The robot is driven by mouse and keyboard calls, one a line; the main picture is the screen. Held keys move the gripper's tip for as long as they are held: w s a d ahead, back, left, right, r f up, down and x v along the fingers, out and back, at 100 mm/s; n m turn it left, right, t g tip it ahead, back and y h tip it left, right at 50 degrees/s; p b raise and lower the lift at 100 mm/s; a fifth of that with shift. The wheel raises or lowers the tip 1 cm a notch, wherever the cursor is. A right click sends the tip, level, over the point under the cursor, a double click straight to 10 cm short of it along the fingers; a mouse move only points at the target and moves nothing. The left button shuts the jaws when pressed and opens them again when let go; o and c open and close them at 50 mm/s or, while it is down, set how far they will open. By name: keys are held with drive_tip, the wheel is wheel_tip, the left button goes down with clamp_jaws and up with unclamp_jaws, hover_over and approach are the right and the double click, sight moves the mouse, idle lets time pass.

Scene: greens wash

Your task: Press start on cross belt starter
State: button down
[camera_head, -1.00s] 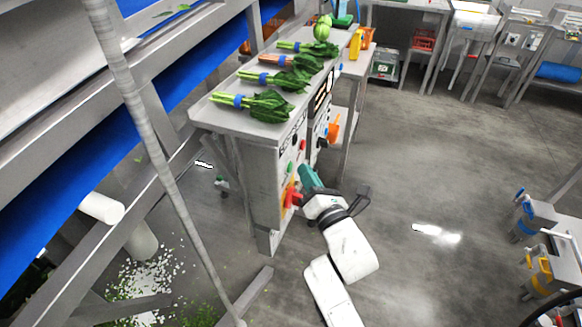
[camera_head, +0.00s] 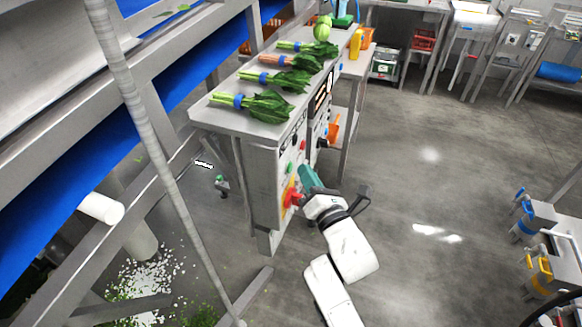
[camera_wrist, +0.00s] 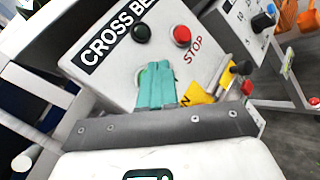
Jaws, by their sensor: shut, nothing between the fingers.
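The cross belt starter (camera_head: 262,185) is a grey box under the table end, with its sign partly readable as "CROSS BE" in the wrist view (camera_wrist: 98,50). Its face there has a black round part (camera_wrist: 141,33), a red button (camera_wrist: 181,35) marked STOP, and a green button (camera_wrist: 143,76) mostly hidden behind my fingers. My gripper (camera_wrist: 158,68) has teal fingers, shut and empty, with the tips in front of the green button. I cannot tell whether they touch it. In the head view my gripper (camera_head: 308,174) is close against the box's right face.
A red rotary switch (camera_head: 291,195) on a yellow plate sits low on the box, close to my gripper. A second control box (camera_wrist: 245,20) stands beside it. Bunches of greens (camera_head: 265,105) lie on the table above. The floor (camera_head: 430,200) to the right is clear.

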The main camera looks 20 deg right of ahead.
drive_tip(key=shift+w+a+f+b, duration=0.1)
drive_tip(key=shift+w+a+b, duration=0.15)
drive_tip(key=shift+b, duration=0.35)
drive_tip(key=shift+w+a+b, duration=0.3)
drive_tip(key=shift+a+b, duration=0.2)
drive_tip(key=shift+b, duration=0.2)
idle(1.0)
drive_tip(key=shift+d+r, duration=0.1)
drive_tip(key=shift+r, duration=0.1)
drive_tip(key=shift+s+d+p, duration=0.55)
drive_tip(key=shift+d+p, duration=0.05)
drive_tip(key=shift+p, duration=0.6)
drive_tip(key=shift+f, duration=0.1)
